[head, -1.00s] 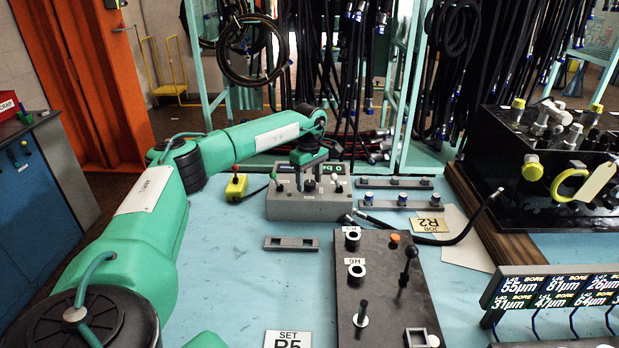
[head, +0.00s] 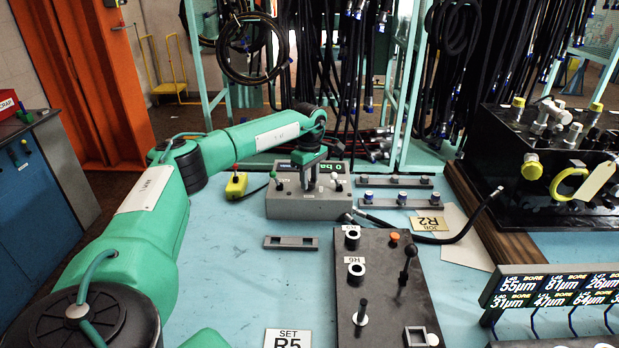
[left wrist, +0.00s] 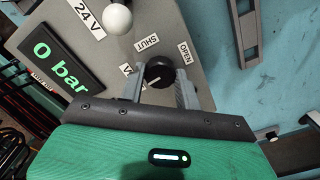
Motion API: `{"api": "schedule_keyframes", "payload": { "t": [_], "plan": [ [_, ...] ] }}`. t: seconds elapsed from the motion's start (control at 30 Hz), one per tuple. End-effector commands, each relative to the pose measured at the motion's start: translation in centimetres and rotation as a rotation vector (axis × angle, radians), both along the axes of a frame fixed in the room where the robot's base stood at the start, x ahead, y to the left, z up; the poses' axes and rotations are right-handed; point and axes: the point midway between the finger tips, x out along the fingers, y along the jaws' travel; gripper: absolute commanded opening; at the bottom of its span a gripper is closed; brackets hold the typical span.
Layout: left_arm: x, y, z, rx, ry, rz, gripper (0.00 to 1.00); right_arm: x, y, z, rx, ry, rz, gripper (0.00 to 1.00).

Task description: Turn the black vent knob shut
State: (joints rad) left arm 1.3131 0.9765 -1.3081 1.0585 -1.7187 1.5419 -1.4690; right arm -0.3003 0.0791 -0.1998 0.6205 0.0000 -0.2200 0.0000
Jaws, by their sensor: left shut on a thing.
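The black vent knob (left wrist: 158,73) sits on a grey control box (head: 292,209), between SHUT and OPEN labels in the left wrist view. A white line marks its face. My left gripper (left wrist: 158,88) is shut on the knob, one finger on each side. In the head view my left gripper (head: 312,180) points down onto the box top and hides the knob. The box display (left wrist: 55,68) reads 0 bar. My right gripper is not in view.
A white ball-topped lever (left wrist: 117,18) stands close to the knob. A green-topped lever (head: 275,175) is left of the gripper in the head view. A yellow switch box (head: 236,186) and a dark panel with handles (head: 385,270) are nearby.

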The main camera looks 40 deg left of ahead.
Motion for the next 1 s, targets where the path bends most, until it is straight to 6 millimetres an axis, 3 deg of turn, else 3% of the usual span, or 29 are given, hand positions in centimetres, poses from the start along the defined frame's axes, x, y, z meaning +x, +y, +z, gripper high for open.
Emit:
{"api": "schedule_keyframes", "payload": {
  "t": [1.0],
  "plan": [
    [0.0, 0.0, 0.1, 0.001, 0.001, 0.937, 0.11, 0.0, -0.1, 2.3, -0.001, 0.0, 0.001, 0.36]
  ]
}}
